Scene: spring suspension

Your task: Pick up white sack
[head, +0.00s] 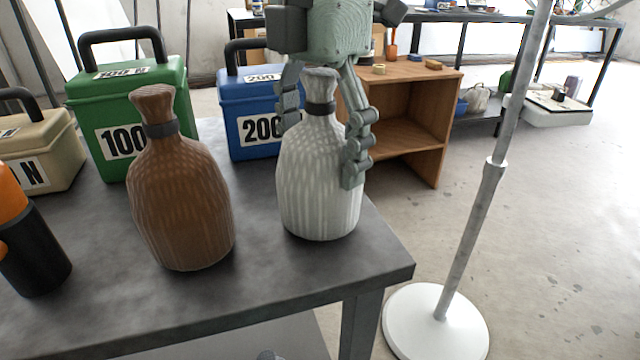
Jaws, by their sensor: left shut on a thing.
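The white sack (308,205) is a pale, ribbed, bottle-shaped bag with a dark band round its neck. It is upright at the right end of the dark grey table (265,285); I cannot tell whether its base touches the top. My left gripper (322,140) comes down from above, with one finger on each side of the sack's neck and upper body. It is shut on the sack. The fingers hide parts of the sack's sides. My right gripper is not in view.
A brown sack (183,210) stands left of the white one. Behind are green (165,90), blue (235,100) and beige (55,150) weight boxes. An orange and black object (30,250) is far left. A white-based pole (470,235) stands right of the table.

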